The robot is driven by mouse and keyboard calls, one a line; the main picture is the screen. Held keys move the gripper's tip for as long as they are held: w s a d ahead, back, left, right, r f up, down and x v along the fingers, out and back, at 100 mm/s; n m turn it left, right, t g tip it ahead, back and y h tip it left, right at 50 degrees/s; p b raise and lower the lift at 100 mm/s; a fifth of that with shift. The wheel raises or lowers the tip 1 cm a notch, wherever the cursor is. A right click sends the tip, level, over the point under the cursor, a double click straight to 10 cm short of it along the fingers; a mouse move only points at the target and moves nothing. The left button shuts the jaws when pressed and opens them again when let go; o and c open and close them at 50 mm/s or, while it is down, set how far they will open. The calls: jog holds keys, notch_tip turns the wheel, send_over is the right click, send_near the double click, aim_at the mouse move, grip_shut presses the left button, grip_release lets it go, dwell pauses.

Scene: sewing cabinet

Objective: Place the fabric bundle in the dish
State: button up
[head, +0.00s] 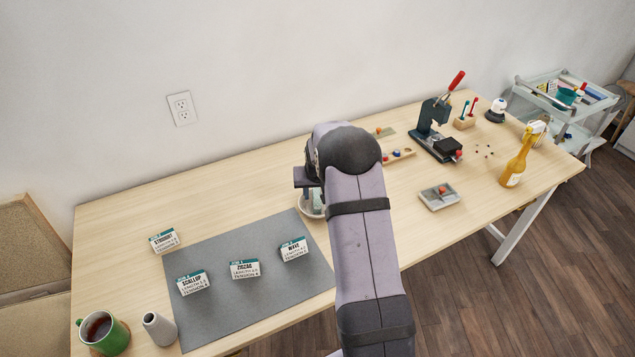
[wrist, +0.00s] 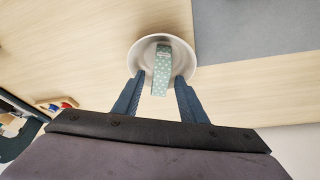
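The fabric bundle (wrist: 161,72) is a narrow pale green block with light dots. In the wrist view it shows over the round white dish (wrist: 142,52), with its near end overlapping the dish's near rim. I cannot tell exactly how it rests there. My gripper (wrist: 159,78) is open, with one finger on each side of the bundle and a visible gap on both sides. In the head view the dish (head: 305,211) shows beside my arm, which hides much of it. A pale green patch inside it is probably the bundle.
A grey mat (head: 215,315) with several stitch cards lies left of the dish. A green mug (head: 113,338) and a grey vase (head: 158,328) stand at the front left. A press (head: 432,130), a divided tray (head: 439,196) and a yellow bottle (head: 517,163) stand right of my arm.

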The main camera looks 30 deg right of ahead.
jog(key=b+v, duration=0.1)
jog(key=v, duration=1)
jog(key=shift+b, duration=0.4)
jog(key=shift+s, duration=0.1)
jog(key=s+a+f+n+g, duration=0.1)
jog(key=s+a, duration=0.4)
jog(key=s, duration=0.4)
jog(key=s+a+f+n+g+y, duration=0.1)
jog(key=s+a+n, duration=0.1)
jog(key=s+a, duration=0.4)
jog(key=s+a+f+n+g, duration=0.1)
jog(key=s+a, duration=0.5)
jog(key=s, duration=0.8)
jog(key=shift+n+g+y, duration=0.3)
jog(key=shift+g+y, duration=0.1)
jog(key=shift+g, duration=0.2)
jog(key=shift+s+a, duration=0.1)
jog(key=shift+s, duration=0.05)
jog(key=shift+r, duration=0.1)
notch_tip(320, 180, up, 2)
jog(key=shift+r+p, duration=0.1)
jog(key=shift+p, duration=1.1)
